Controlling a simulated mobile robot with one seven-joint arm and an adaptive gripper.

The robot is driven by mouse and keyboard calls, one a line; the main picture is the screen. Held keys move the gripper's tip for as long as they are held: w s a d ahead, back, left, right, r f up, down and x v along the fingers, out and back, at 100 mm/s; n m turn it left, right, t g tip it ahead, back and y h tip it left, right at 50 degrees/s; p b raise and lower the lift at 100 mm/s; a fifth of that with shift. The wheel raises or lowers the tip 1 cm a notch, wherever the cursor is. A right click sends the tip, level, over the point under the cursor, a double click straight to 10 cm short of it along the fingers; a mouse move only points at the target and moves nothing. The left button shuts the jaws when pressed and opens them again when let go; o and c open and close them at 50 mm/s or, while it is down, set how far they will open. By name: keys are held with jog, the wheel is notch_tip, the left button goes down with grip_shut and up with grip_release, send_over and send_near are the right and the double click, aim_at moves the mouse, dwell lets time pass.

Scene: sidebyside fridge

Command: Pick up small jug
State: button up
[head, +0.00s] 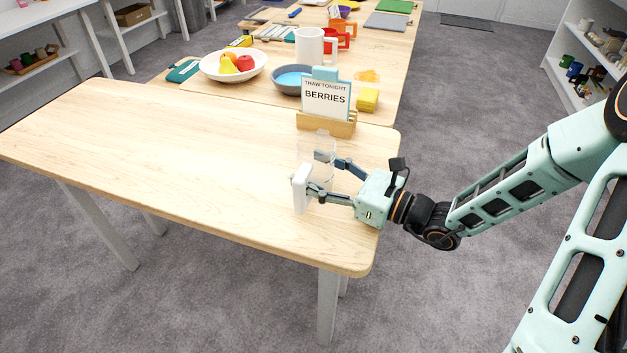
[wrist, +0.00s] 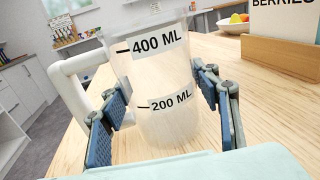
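The small jug (wrist: 165,82) is a clear measuring jug with black "400 ML" and "200 ML" marks and a white handle (wrist: 70,85). It stands upright on the wooden table, near the right edge in the head view; its clear body is faint there, but its white handle (head: 301,188) shows. My gripper (head: 319,172) is open, with one finger on each side of the jug. In the wrist view my gripper (wrist: 160,98) has its left finger between the handle and the body. Whether the pads touch the jug is hard to tell.
A wooden holder with a "BERRIES" card (head: 326,101) stands just behind the jug. The table's left part is clear.

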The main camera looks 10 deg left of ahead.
jog(key=shift+c, duration=1.3)
jog(key=shift+r, duration=0.15)
